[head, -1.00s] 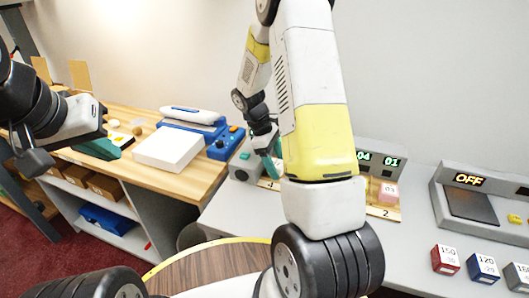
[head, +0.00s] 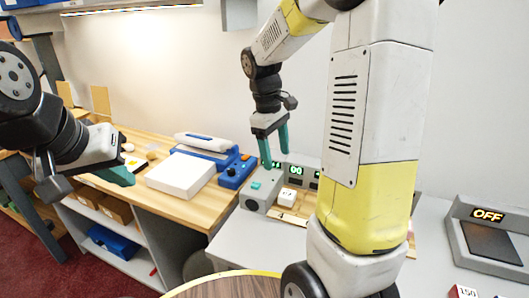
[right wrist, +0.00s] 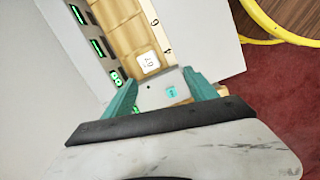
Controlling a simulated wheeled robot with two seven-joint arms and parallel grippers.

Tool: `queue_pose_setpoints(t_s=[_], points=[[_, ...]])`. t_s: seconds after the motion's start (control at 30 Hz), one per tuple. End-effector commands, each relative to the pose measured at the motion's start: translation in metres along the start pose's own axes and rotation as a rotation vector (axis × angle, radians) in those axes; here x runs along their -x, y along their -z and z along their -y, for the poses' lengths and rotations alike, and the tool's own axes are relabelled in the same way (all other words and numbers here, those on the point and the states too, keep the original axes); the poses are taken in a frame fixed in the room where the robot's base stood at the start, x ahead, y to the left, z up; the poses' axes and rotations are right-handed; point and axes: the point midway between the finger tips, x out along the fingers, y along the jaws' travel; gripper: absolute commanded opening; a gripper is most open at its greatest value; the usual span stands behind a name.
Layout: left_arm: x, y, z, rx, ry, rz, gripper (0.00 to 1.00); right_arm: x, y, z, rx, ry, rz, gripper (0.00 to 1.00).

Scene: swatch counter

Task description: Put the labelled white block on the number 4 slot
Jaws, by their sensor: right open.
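The labelled white block (head: 288,197) sits on the wooden slotted strip of the grey console, at the end near the teal button. In the right wrist view the block (right wrist: 148,62) rests in the end slot, beside a printed mark that looks like a 4 (right wrist: 168,50). My right gripper (head: 275,160) is open and empty above the console, apart from the block; its teal fingers (right wrist: 160,82) show in the right wrist view. My left gripper (head: 122,176) is at the left over the wooden bench; its finger gap is not clear. My right arm hides the console's right part.
The console (head: 256,196) has green displays and a teal button (right wrist: 171,92). A white box (head: 180,174) and a blue device (head: 234,172) stand on the wooden bench. A grey device reading OFF (head: 490,240) is at right. A round yellow-edged table (head: 225,288) is in front.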

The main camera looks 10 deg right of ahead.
Motion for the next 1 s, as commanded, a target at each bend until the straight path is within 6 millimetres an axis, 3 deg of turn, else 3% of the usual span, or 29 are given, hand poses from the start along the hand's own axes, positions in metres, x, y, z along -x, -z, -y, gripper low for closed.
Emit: queue_pose_setpoints(t_s=[0.03,0.2,0.5,0.7,1.0], points=[[0.0,0.0,0.0,0.0,0.0,0.0,0.0,0.018,-0.013,0.011,-0.058,-0.005,-0.066,0.67],[0.0,0.0,0.0,0.0,0.0,0.0,0.0,0.056,-0.046,0.05,-0.26,0.007,-0.276,0.67],[0.0,0.0,0.0,0.0,0.0,0.0,0.0,0.088,-0.092,0.113,-0.559,0.073,-0.599,0.67],[0.0,0.0,0.0,0.0,0.0,0.0,0.0,0.091,-0.103,0.13,-0.642,0.104,-0.688,0.67],[0.0,0.0,0.0,0.0,0.0,0.0,0.0,0.091,-0.103,0.131,-0.65,0.108,-0.695,0.67]])
